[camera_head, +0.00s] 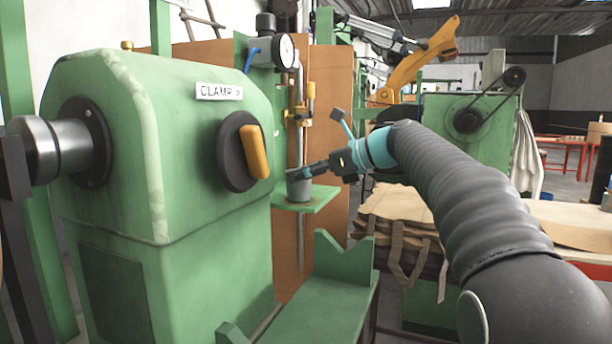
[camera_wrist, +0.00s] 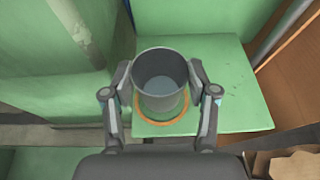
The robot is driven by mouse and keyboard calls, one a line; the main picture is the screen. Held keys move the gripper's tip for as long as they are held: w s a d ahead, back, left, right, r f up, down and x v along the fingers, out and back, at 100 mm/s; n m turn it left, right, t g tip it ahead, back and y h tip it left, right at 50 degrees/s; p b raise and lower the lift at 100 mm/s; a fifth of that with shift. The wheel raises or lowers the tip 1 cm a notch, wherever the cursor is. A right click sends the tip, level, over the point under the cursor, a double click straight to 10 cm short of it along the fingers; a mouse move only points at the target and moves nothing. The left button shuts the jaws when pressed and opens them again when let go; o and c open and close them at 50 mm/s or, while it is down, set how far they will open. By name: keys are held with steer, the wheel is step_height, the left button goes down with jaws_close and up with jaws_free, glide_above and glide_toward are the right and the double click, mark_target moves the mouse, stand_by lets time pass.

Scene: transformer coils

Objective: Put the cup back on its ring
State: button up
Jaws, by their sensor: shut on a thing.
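The cup (camera_wrist: 161,84) is a grey, open-topped metal cylinder. In the wrist view it is upright between the two fingers of my gripper (camera_wrist: 162,92), which is shut on it. An orange-brown ring (camera_wrist: 140,110) lies on the green shelf (camera_wrist: 240,97) under the cup and shows around its lower part; I cannot tell whether the cup touches the shelf. In the head view the cup (camera_head: 299,187) is at the green shelf (camera_head: 318,201), with my gripper (camera_head: 301,176) at its upper part. The ring is hidden there.
A green machine housing (camera_head: 150,130) with a "CLAMP" label and a yellow-handled knob (camera_head: 254,150) stands left of the shelf. A vertical rod and brass valve (camera_head: 298,115) rise behind the cup, below a gauge (camera_head: 284,50). A green V-block (camera_head: 345,258) stands in front.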

steer(key=shift+f, duration=0.1)
steer(key=o, duration=1.3)
steer(key=shift+f, duration=0.1)
steer(key=shift+r, duration=0.2)
steer(key=shift+s+d+r, duration=0.1)
steer(key=shift+d+r, duration=0.05)
steer(key=shift+d, duration=0.15)
steer(key=p+v, duration=0.1)
steer(key=v, duration=1)
steer(key=shift+s+d, duration=0.1)
steer(key=shift+d, duration=0.05)
